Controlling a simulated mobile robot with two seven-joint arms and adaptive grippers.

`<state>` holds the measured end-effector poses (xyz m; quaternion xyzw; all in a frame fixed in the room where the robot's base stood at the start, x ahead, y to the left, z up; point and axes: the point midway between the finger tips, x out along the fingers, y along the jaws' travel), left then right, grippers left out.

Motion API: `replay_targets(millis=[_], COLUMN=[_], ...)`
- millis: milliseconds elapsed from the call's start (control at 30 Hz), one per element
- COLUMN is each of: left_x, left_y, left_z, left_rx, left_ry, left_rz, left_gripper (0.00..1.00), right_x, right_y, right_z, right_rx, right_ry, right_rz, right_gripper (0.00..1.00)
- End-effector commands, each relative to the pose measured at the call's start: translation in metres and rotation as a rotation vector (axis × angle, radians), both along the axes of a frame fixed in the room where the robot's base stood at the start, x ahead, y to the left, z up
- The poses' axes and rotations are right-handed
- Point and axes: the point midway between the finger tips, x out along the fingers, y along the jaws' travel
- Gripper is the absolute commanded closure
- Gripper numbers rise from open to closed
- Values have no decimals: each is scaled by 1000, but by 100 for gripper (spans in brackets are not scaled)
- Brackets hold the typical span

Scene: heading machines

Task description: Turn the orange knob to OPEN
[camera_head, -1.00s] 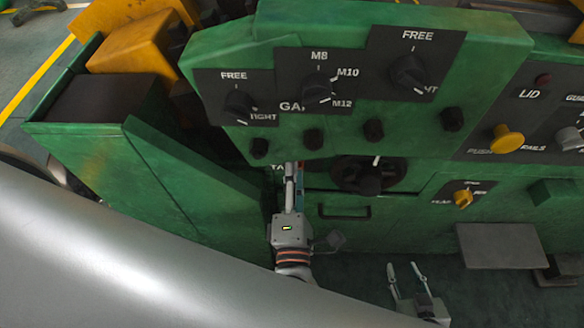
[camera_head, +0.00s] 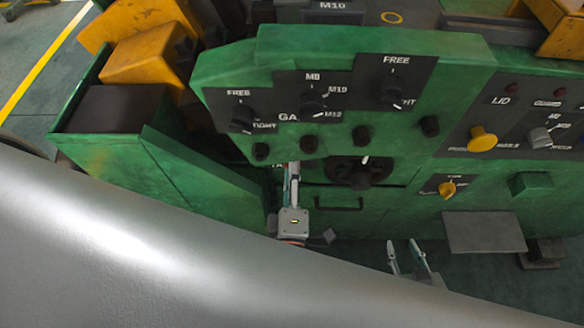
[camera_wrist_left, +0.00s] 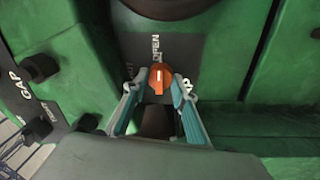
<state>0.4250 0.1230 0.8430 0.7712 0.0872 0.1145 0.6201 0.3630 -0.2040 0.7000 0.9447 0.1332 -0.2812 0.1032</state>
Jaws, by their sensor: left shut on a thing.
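The orange knob (camera_wrist_left: 160,80) shows in the left wrist view on a dark label plate. The word OPEN is printed just above it, and its white mark runs up and down in that view, roughly in line with the word. My left gripper (camera_wrist_left: 158,84) has one fingertip on each side of the knob and is shut on it. In the head view my left gripper (camera_head: 291,172) reaches up against the machine's lower front, and the knob is hidden there. My right gripper (camera_head: 404,252) is open and empty, low in front of the machine.
The green machine front carries several black knobs, a black handwheel (camera_head: 361,172), a yellow button (camera_head: 482,139) and a yellow knob (camera_head: 447,189). A slanted green chute (camera_head: 195,172) stands left of my left gripper. A grey plate (camera_head: 483,232) juts out at lower right.

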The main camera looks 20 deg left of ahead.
Motion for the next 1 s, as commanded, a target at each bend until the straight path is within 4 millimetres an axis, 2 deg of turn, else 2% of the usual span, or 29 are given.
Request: replay_targets(millis=[267,300,333,733,867,1000], left_x=[1,1,1,-3,-14,-34], left_y=[0,0,0,-1,-4,-10], left_z=[0,0,0,0,-2,-3], left_rx=[0,0,0,0,-1,0], left_ry=[0,0,0,0,3,3], left_rz=[1,1,1,0,1,1], left_gripper=[95,63,56,56,56,56], right_x=[-2,-2,-2,0,0,0], right_y=[-1,-1,-1,0,0,0], right_z=[-3,-3,-2,2,1,1], right_rx=[-1,-1,-1,1,2,2], right_ry=[7,6,5,-2,-2,-1], right_rz=[-1,-1,-2,-3,-2,-2], right_gripper=[67,67,67,67,67,67])
